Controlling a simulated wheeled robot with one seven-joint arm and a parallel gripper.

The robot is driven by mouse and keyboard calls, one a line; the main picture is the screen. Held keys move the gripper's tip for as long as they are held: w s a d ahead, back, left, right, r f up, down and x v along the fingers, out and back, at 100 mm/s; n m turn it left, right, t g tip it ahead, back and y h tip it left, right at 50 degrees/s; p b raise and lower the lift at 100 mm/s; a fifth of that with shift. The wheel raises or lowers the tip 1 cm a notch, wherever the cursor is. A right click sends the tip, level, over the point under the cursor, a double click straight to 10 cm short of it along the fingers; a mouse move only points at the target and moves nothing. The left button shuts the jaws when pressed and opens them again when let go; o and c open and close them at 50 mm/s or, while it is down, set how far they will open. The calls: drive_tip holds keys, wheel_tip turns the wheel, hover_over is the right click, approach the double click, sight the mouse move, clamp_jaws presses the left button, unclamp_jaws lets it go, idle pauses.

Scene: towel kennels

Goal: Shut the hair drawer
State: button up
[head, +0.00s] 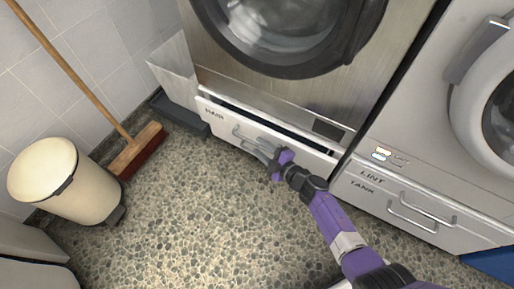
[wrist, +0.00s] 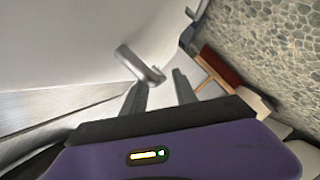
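The hair drawer (head: 218,116), a white front marked "HAIR", sits under the steel machine and stands slightly open, with a dark gap along its top edge. Its grey bar handle (head: 243,135) is on the front. My gripper (head: 268,155) is at the right part of this handle, partly hiding it. In the wrist view the handle (wrist: 133,63) shows just beyond my two dark fingers, its near end close to the space between the tips. The fingers are apart with nothing held between them. Whether they touch the handle cannot be told.
The lint tank drawer (head: 385,200) is to the right, below a white machine. A broom (head: 138,152) leans at the left wall near a cream bin (head: 70,190). A grey tray (head: 178,112) lies beside the hair drawer. The pebbled floor (head: 190,215) in front is clear.

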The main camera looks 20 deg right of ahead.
drive_tip(key=shift+b+x, duration=0.7)
drive_tip(key=shift+x, duration=0.5)
clamp_jaws()
idle(0.6)
